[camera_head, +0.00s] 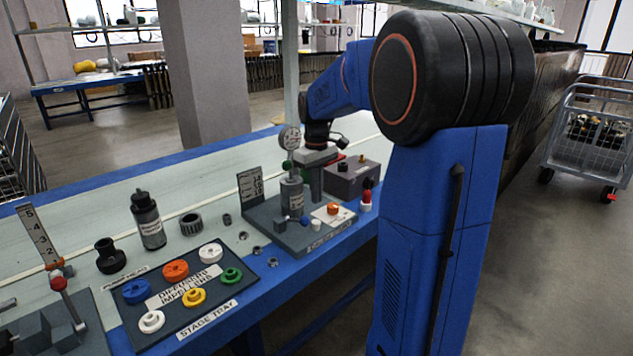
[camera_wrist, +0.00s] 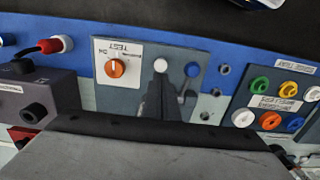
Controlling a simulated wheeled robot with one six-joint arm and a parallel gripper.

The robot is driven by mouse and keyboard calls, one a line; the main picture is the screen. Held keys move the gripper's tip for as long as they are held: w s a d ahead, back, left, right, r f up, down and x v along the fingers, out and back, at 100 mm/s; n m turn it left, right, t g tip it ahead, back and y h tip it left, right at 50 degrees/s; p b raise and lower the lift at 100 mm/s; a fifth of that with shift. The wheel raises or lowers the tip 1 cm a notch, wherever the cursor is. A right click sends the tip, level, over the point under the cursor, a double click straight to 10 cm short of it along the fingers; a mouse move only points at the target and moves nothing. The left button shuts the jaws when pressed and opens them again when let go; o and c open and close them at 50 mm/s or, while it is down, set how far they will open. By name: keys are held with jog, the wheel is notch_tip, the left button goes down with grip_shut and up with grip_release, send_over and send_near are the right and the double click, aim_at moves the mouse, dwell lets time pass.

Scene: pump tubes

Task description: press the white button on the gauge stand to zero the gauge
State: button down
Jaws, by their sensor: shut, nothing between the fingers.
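The gauge stand (camera_head: 285,232) is a dark grey base with a round gauge (camera_head: 290,139) on a grey cylinder. The white button (camera_head: 317,226) stands near its front edge, beside a white plate with an orange knob (camera_head: 333,208). In the wrist view the white button (camera_wrist: 160,65) shows just beyond my fingertips, between the orange knob (camera_wrist: 114,68) and a blue knob (camera_wrist: 192,69). My gripper (camera_head: 316,198) is shut and empty, pointing down over the stand behind the button. In the wrist view my gripper (camera_wrist: 161,90) appears apart from the button; its exact height is unclear.
A grey box (camera_head: 350,180) and a red-and-white plug (camera_head: 366,196) are close on the right. The stage tray (camera_head: 205,318) with coloured impellers lies to the left, near a black bottle (camera_head: 148,220) and loose rings. The upright gauge and cylinder stand close to my gripper.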

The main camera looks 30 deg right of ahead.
aim_at(317, 222)
notch_tip(317, 222, down, 7)
jog(key=shift+r, duration=0.15)
dwell(0.4)
jog(key=shift+s+f, duration=0.15)
jog(key=shift+f, duration=1.25)
notch_tip(317, 222, up, 15)
jog(key=shift+w, duration=0.2)
dwell(0.4)
jog(key=shift+f, duration=0.1)
dwell(1.0)
